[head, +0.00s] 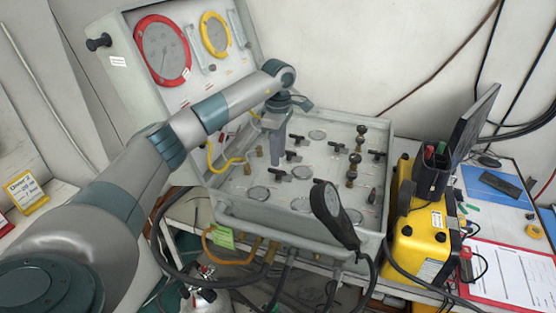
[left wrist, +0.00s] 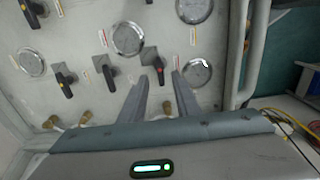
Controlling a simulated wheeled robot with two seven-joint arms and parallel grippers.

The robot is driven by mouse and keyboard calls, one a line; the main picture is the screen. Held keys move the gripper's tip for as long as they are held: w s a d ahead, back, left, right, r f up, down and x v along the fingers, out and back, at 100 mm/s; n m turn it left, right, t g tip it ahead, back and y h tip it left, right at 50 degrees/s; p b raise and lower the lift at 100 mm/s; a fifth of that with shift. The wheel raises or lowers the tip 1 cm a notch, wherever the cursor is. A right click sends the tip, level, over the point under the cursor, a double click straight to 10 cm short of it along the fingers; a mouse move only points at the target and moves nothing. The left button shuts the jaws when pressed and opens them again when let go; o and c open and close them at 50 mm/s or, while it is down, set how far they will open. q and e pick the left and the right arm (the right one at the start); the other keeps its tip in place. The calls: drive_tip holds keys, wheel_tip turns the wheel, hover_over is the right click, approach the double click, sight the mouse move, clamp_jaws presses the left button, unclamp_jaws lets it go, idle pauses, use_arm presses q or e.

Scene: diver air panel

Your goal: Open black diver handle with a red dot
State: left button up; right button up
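In the left wrist view, a black handle with a red dot (left wrist: 160,72) stands on the grey panel (left wrist: 215,95), just ahead of and between my fingertips. My left gripper (left wrist: 160,80) is open, with one finger on each side of the handle's line; I cannot tell whether either touches it. In the head view my left gripper (head: 275,160) points down over the panel's left part, and I cannot make out the red dot there. Other black handles stand nearby, one plain (left wrist: 108,74) and one with an orange dot (left wrist: 65,86). My right gripper is not in view.
Round dials, one near the handle (left wrist: 197,73), sit flush in the panel. A raised lid bears a red-rimmed gauge (head: 163,50) and a yellow-rimmed gauge (head: 215,34). A yellow case (head: 420,240) stands at right.

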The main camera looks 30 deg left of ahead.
sight(278, 170)
use_arm(q)
drive_tip(key=shift+f+p, duration=0.7)
drive_tip(key=shift+f, duration=1.65)
drive_tip(key=shift+c, duration=0.2)
clamp_jaws()
